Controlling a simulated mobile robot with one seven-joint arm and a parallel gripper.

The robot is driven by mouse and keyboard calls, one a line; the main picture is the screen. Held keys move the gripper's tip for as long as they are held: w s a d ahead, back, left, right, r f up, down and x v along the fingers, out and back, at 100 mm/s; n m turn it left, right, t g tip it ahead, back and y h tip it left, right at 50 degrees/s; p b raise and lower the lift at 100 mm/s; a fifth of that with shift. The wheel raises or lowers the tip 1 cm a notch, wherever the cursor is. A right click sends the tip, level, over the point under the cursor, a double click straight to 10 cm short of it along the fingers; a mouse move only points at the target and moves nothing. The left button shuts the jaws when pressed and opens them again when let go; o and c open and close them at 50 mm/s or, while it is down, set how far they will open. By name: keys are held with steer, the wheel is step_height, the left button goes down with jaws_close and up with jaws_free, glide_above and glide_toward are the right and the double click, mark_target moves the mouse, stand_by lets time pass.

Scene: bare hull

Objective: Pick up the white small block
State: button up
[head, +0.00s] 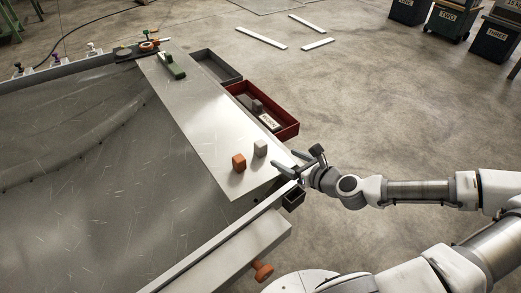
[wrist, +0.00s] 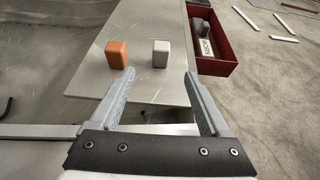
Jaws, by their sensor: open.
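The white small block (head: 261,148) stands on the pale metal plate (head: 205,115), close to the plate's right edge in the head view. It looks light grey and also shows in the wrist view (wrist: 161,53), ahead of the gap between my fingers. An orange block (head: 239,163) stands to its left, a small gap apart; it also shows in the wrist view (wrist: 117,54). My gripper (head: 296,165) is open and empty, at the near right corner of the plate, short of the white block. In the wrist view both fingers (wrist: 157,80) are spread wide.
A red tray (head: 290,131) beside the plate holds a dark block and a labelled piece. A dark tray (head: 233,80) lies behind it. A green tool (head: 175,68) lies farther along the plate. An orange knob (head: 263,271) sticks out at the near edge. Floor at right is mostly clear.

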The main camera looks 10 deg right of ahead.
steer(key=b, duration=0.3)
glide_toward(262, 144)
steer(key=x, duration=0.4)
steer(key=shift+w+a+f, duration=0.15)
steer(key=shift+a+f, duration=0.1)
steer(key=shift+f, duration=0.3)
steer(key=shift+w+r+b+x, duration=0.15)
steer(key=shift+b+x, duration=0.35)
steer(key=shift+x, duration=1)
steer(key=shift+w+r+b+x, duration=0.1)
steer(key=shift+r+b+x, duration=0.3)
steer(key=shift+x, duration=1.1)
steer(key=shift+d+f, duration=0.1)
steer(key=shift+f, duration=0.05)
jaws_close()
